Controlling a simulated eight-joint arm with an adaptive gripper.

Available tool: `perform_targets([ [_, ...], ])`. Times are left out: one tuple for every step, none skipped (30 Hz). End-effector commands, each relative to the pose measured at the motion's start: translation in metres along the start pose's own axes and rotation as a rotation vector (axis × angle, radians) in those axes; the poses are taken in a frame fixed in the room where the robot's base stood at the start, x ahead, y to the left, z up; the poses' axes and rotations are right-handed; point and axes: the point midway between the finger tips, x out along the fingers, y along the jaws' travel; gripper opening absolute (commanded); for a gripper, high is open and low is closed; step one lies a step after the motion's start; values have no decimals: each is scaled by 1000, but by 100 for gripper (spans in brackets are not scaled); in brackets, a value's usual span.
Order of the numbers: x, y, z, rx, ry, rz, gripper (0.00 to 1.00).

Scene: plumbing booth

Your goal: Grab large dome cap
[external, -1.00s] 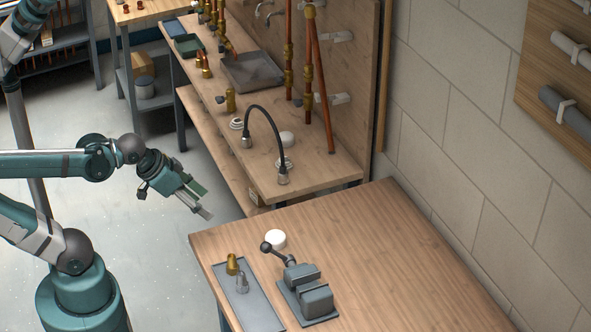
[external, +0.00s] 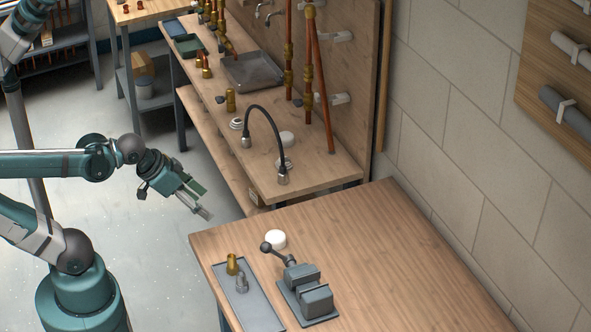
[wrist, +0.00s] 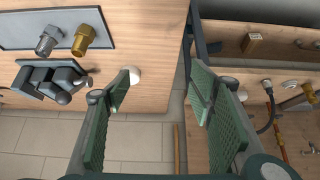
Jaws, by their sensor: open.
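A white dome-shaped cap (external: 275,239) sits on the front wooden table beside the vise handle. It also shows in the wrist view (wrist: 134,75), partly behind my left finger. A second white dome-shaped piece (external: 287,138) is on the back workbench, near the black hose; it shows in the wrist view (wrist: 290,84) at the right. I cannot tell from the frames which is the large one. My gripper (external: 204,211) is open and empty. It hangs in the air left of the front table's corner, apart from both caps. In the wrist view its green padded fingers (wrist: 160,82) are spread.
A grey vise (external: 308,293) stands near the cap. A grey tray (external: 255,306) holds a brass and a grey fitting. The back workbench (external: 318,180) carries an arched black hose (external: 265,112), pipes and a grey bin (external: 252,72). The front table's right side is clear.

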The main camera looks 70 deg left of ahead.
Motion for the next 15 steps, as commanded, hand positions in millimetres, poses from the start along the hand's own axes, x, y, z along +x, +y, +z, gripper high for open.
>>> perform_targets([
  [0, 0, 0, 0, 0, 0, 54],
  [0, 0, 0, 0, 0, 0, 54],
  [0, 0, 0, 1, 0, 0, 54],
  [0, 0, 0, 1, -1, 0, 54],
  [0, 0, -1, 3, -1, 0, 54],
  [0, 0, -1, 6, -3, 1, 54],
  [0, 0, -2, 9, -4, 2, 54],
  [0, 0, -3, 12, -6, 2, 54],
  [0, 1, -4, 19, -9, 4, 54],
  [0, 1, -6, 25, -12, 5, 54],
  [0, 1, -8, 33, -16, 7, 54],
  [0, 2, -10, 44, -21, 9, 54],
  [0, 2, -12, 54, -26, 11, 54],
  [0, 3, -14, 65, -31, 14, 54],
  [0, 3, -17, 80, -39, 18, 54],
])
